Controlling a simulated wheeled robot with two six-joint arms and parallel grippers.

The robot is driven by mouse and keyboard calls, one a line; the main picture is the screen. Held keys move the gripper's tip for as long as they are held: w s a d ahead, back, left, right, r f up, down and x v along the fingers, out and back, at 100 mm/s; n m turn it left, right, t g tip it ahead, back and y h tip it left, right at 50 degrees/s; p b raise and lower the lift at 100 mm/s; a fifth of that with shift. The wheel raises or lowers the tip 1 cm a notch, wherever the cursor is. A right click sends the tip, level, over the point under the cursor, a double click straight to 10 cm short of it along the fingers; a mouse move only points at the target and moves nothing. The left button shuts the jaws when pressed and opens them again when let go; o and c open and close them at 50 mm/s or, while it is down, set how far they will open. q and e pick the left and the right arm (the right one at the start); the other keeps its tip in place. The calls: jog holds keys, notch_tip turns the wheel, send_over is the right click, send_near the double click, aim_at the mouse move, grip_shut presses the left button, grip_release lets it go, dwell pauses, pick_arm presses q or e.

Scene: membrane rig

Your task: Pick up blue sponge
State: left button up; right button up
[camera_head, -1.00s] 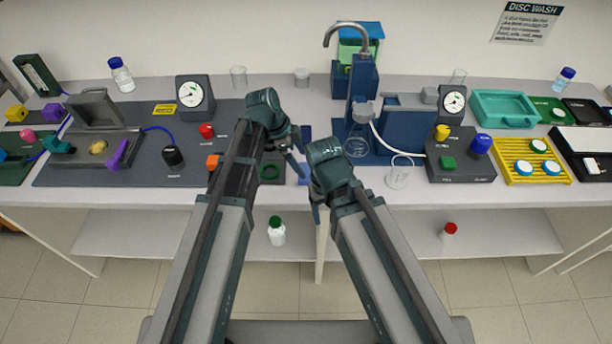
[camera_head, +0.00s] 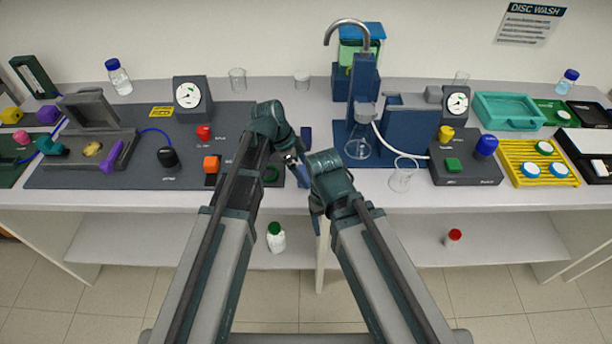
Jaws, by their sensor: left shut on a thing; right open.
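My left gripper (camera_head: 291,160) is at the front middle of the bench, left of the blue tap stand. It is shut on a small blue thing, which looks like the blue sponge (camera_head: 300,175). The sponge shows only in part between my two arms; I cannot tell whether it is clear of the bench top. My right gripper (camera_head: 317,209) is open and empty, lower and just to the right, near the bench's front edge. Its fingers are small and partly hidden by its own wrist.
A dark blue block (camera_head: 306,136) lies just behind. The tap stand (camera_head: 364,115), a flask (camera_head: 358,148) and a beaker (camera_head: 402,176) stand to the right. A dark panel (camera_head: 120,178) with a gauge and knobs fills the left. A green-capped bottle (camera_head: 276,238) is on the lower shelf.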

aim_at(304, 173)
pick_arm(q)
jog(key=shift+r, duration=0.1)
notch_tip(304, 173, up, 10)
jog(key=p, duration=1)
